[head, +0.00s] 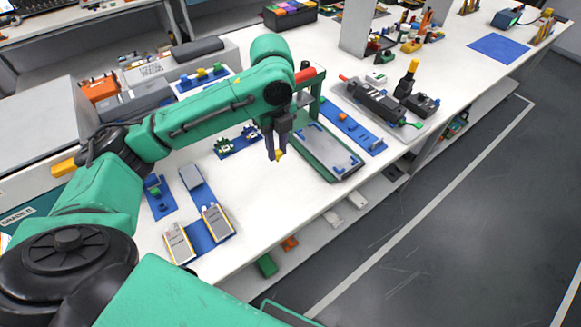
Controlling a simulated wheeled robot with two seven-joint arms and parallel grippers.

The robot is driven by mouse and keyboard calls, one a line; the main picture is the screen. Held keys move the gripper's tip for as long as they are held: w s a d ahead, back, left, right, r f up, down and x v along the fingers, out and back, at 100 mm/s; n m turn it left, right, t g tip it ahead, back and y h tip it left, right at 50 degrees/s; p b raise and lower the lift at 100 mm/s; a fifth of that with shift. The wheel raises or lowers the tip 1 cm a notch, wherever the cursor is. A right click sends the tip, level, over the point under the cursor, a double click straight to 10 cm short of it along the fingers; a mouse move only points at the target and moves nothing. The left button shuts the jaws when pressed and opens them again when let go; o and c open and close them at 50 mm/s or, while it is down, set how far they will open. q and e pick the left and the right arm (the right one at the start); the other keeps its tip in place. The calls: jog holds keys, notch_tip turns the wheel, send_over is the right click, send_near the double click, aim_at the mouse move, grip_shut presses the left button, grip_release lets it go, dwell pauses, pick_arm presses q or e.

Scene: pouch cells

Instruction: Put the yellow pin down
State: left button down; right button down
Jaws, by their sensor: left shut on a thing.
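My left gripper (275,153) hangs fingers down over the white bench top. It is shut on the yellow pin (280,155), of which only a small yellow tip shows between and below the fingertips. I cannot tell whether the tip touches the bench. The gripper is just left of a green-framed fixture (343,172) and right of a blue mat (237,150) with small green and white parts. My right gripper does not show in the head view.
Grey pouch cells (217,222) lie on a blue mat (201,242) at the near left. A black device (375,100) stands on a grey plate beyond the fixture. The bench (285,200) is bare in front of the gripper. The bench's front edge drops to a shelf.

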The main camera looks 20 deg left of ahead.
aim_at(277, 157)
pick_arm(q)
notch_tip(277, 157, down, 16)
jog(key=shift+a+f+p, duration=0.1)
jog(key=shift+f+p, duration=0.1)
jog(key=shift+p, duration=0.15)
jog(key=c, duration=0.7)
grip_release()
jog(key=shift+f, duration=0.1)
notch_tip(277, 157, up, 12)
jog(key=shift+r+b, duration=0.2)
jog(key=shift+b, duration=0.35)
jog(key=shift+s+f, duration=0.1)
jog(key=shift+f, duration=0.05)
